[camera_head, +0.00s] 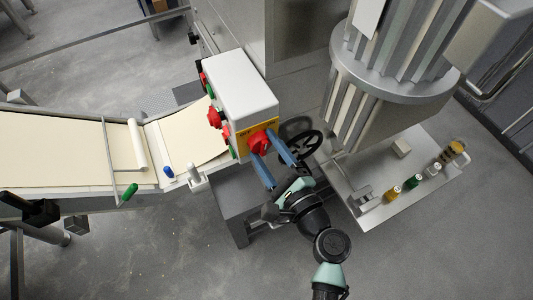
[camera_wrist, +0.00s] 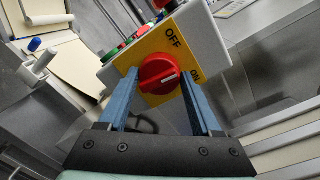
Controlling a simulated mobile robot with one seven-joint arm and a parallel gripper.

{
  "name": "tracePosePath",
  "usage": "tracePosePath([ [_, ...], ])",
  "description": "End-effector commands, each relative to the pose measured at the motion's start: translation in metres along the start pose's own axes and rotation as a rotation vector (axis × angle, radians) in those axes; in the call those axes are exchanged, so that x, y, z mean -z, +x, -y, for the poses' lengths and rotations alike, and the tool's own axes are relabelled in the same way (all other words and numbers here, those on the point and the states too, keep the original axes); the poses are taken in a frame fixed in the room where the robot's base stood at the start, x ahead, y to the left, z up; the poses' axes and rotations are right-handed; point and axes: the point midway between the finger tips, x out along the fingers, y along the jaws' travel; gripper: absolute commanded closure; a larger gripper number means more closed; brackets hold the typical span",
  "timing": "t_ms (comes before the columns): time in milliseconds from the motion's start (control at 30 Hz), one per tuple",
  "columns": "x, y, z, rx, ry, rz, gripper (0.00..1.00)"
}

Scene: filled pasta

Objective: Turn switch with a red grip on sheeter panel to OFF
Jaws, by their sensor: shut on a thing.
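The red-grip switch (camera_head: 259,141) sits on a yellow plate (camera_head: 242,138) on the side of the white sheeter panel box (camera_head: 240,82). In the wrist view the red grip (camera_wrist: 158,73) is round with a raised bar, and its white mark points right, toward the ON label (camera_wrist: 195,75). The OFF label (camera_wrist: 173,38) is above the grip. My gripper (camera_wrist: 158,76) has its blue fingers on either side of the red grip and is shut on it. In the head view my gripper (camera_head: 264,145) reaches the switch from below right.
Other red and green buttons (camera_head: 214,117) line the panel's left edge. A black handwheel (camera_head: 304,145) stands right beside my gripper. The conveyor with a dough sheet (camera_head: 70,150) is at left. A machine with ribbed cylinder (camera_head: 400,70) is at right.

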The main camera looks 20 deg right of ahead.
Motion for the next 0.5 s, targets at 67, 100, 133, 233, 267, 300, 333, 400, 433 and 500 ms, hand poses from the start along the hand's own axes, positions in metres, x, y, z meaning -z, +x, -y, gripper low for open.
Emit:
tracePosePath([
  [67,0.002,0.0003,-0.0037,-0.001,-0.077,-0.003,0.9],
  [100,0.0017,0.0003,-0.0035,-0.001,-0.115,-0.005,0.9],
  [133,0.0018,0.0004,-0.0037,-0.002,-0.143,-0.007,0.9],
  [233,0.0019,0.0002,-0.0034,-0.002,-0.238,-0.014,0.9],
  [267,0.0019,0.0002,-0.0034,-0.002,-0.267,-0.016,0.9],
  [300,0.0015,0.0003,-0.0034,-0.003,-0.305,-0.017,0.9],
  [333,0.0015,0.0004,-0.0037,-0.004,-0.333,-0.019,0.9],
  [400,0.0012,0.0005,-0.0037,-0.004,-0.4,-0.023,0.9],
  [433,0.0013,0.0005,-0.0037,-0.005,-0.427,-0.025,0.9],
  [500,0.0012,0.0004,-0.0035,-0.005,-0.492,-0.029,0.9],
])
